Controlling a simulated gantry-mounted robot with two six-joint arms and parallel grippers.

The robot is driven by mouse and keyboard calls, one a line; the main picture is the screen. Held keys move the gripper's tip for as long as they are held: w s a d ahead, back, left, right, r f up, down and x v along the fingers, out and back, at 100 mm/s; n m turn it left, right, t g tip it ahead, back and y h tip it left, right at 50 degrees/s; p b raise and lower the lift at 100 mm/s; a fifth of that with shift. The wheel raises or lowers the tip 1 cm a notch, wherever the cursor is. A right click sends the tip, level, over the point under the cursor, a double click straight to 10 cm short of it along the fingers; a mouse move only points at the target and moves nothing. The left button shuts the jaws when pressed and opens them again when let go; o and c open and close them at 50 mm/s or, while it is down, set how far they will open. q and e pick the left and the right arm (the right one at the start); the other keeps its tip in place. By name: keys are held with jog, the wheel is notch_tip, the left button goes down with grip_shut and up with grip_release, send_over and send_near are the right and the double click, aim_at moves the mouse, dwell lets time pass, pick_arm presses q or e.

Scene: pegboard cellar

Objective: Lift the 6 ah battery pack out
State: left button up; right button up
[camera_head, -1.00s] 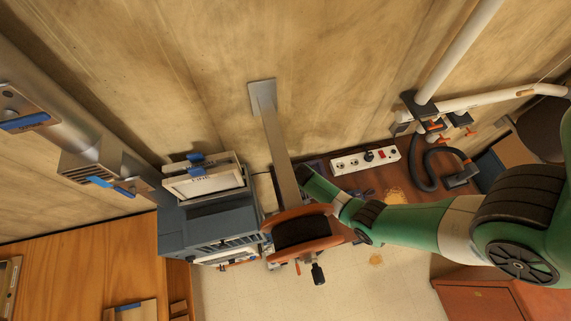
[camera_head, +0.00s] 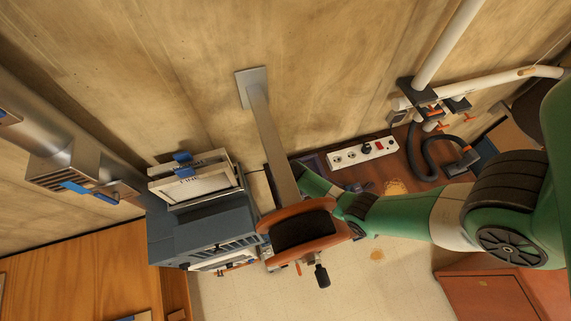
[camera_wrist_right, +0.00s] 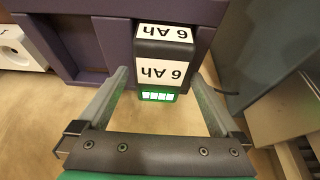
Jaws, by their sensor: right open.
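The 6 Ah battery pack (camera_wrist_right: 165,52) is dark with white labels that read upside down in the right wrist view. A lit green strip shows on its near end. It sits in a dark purple housing (camera_wrist_right: 88,45). My right gripper (camera_wrist_right: 160,76) is open, with one finger on each side of the pack's near end and gaps visible between fingers and pack. In the head view my green right arm reaches in from the right, its hand hidden behind the hanging reel; the pack is not visible there. My left gripper is in neither current view.
An orange-rimmed reel (camera_head: 305,232) hangs on a metal bracket beside my right forearm. A white power strip (camera_head: 362,153) lies on the wooden bench. A blue-grey cabinet (camera_head: 205,232) stands left of the reel. A black hose (camera_head: 418,160) and white pipes (camera_head: 450,45) are at the right.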

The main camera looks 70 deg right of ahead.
jog(key=c, duration=1.2)
